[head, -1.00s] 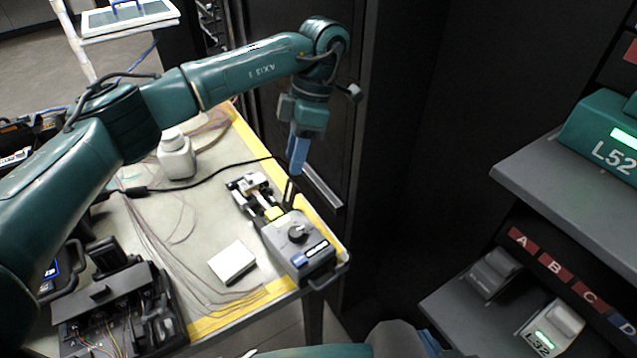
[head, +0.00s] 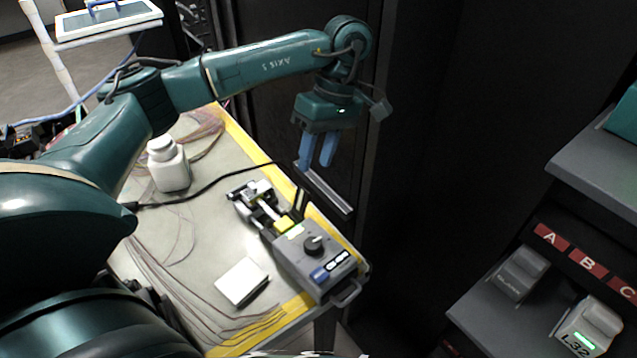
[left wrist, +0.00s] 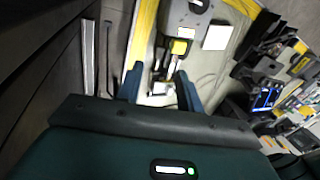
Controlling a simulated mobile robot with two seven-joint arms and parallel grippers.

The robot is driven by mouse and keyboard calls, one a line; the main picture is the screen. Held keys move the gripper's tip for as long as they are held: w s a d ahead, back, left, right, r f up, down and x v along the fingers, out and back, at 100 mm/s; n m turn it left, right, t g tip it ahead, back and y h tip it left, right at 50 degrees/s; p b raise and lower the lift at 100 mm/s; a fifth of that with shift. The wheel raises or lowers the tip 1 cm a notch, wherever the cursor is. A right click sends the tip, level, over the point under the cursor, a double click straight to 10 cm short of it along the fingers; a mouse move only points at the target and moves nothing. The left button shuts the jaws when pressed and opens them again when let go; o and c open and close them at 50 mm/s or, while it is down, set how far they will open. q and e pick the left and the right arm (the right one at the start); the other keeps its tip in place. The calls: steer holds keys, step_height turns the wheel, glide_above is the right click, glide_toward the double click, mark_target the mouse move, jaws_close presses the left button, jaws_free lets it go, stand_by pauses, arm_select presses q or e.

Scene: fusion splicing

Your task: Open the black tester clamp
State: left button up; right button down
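The grey tester (head: 318,262) with a round black knob sits at the table's right corner. Its black clamp (head: 299,202) stands up at the back end, beside a yellow block (head: 284,225); I cannot tell how far it is open. My left gripper (head: 317,152) hangs above and behind the clamp, apart from it, with its two blue fingers spread and nothing between them. In the left wrist view the tester (left wrist: 190,14) shows at the top, beyond the open fingertips (left wrist: 160,82). My right gripper is not in view.
A white bottle (head: 168,168) stands at the table's back left. A white pad (head: 242,281) lies left of the tester. A black cable (head: 215,184) and thin fibres cross the table. A dark cabinet is behind my left gripper; a labelled shelf (head: 500,325) is at right.

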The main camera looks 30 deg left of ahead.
mark_target(304, 201)
arm_select(q)
steer(key=b+x, duration=0.1)
steer(key=x, duration=0.5)
steer(key=shift+s+f, duration=0.1)
steer(key=shift+f, duration=0.15)
steer(key=shift+c, duration=0.6)
jaws_close()
